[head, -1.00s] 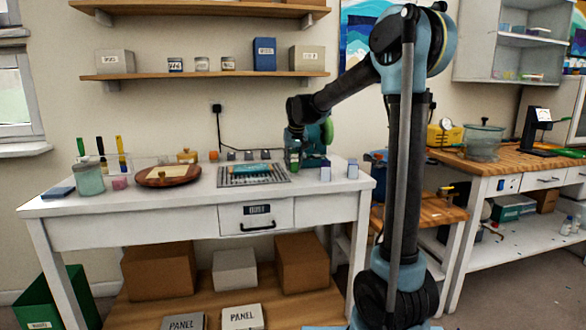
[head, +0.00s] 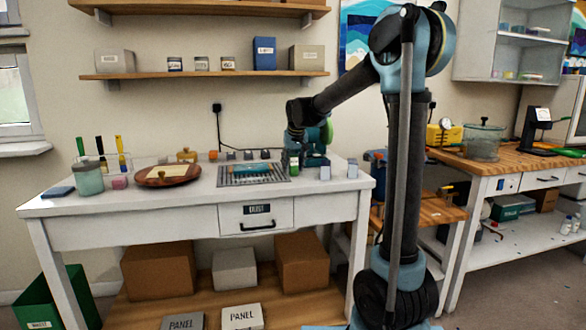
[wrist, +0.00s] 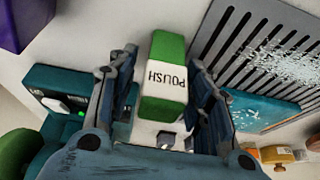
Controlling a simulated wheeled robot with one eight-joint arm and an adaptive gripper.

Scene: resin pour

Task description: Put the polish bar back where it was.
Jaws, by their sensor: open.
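The polish bar (wrist: 165,80) is a green block with a white band reading POLISH. In the wrist view it lies between the two fingers of my gripper (wrist: 163,62). The fingers are apart, with a gap visible along part of each side of the bar. In the head view the polish bar (head: 293,164) is small and green on the white bench, just right of the slotted grille (head: 226,180), below my gripper. Whether a fingertip touches it is hard to tell.
A teal block lies on the grille (wrist: 262,110), among white debris. A purple block (wrist: 22,22) and a teal device (wrist: 62,95) are close by on the left in the wrist view.

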